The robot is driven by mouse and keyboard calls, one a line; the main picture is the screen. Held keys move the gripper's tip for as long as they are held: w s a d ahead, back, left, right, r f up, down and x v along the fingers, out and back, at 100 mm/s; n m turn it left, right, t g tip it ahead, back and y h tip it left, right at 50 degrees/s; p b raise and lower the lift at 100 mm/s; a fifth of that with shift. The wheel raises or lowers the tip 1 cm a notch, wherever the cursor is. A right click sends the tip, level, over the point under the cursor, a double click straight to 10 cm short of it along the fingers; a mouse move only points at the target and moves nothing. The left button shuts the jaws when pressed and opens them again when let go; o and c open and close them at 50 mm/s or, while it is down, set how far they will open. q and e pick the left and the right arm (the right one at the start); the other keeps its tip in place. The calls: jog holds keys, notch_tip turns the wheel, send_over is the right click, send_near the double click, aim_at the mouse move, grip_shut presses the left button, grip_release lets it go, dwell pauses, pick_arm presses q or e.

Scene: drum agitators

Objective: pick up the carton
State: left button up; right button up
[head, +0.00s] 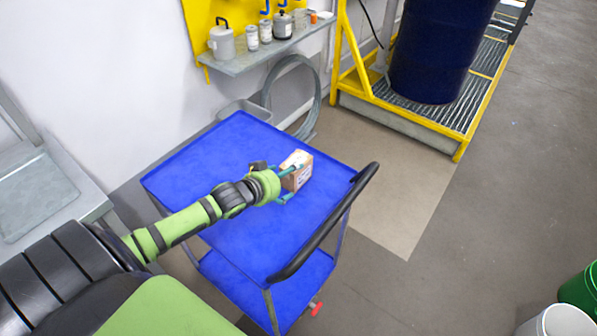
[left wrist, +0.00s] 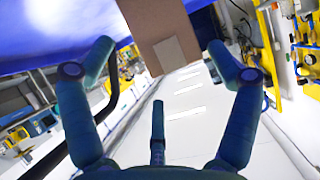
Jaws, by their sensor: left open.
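A small brown carton (head: 302,177) with white labels stands on the blue top of a cart (head: 190,165), towards its right side. My left gripper (head: 284,183) reaches over the cart from the left, its teal fingers at the near side of the carton. In the left wrist view the carton (left wrist: 165,22) shows at the top centre, with a paler patch on it. There my left gripper (left wrist: 160,62) is open, with fingers spread to the left and right of the carton and a third finger below. I cannot tell whether any finger touches it. My right gripper is not in view.
The cart has a black handle (head: 325,222) along its right side and a lower blue shelf. A shelf with jars (head: 270,52) is on the wall behind. A dark blue drum (head: 435,50) stands on a yellow-edged platform. Buckets (head: 562,321) are at lower right.

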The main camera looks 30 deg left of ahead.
pick_arm(q)
jog(key=shift+x, duration=0.85)
jog(key=x, duration=0.3)
jog(key=shift+w+a+p, duration=0.1)
jog(key=shift+p, duration=0.25)
jog(key=shift+w+f, duration=0.35)
jog(key=shift+w, duration=0.15)
jog(key=shift+s, duration=0.1)
jog(key=shift+c, duration=1.2)
jog(key=c, duration=0.7)
jog(key=shift+c, duration=0.7)
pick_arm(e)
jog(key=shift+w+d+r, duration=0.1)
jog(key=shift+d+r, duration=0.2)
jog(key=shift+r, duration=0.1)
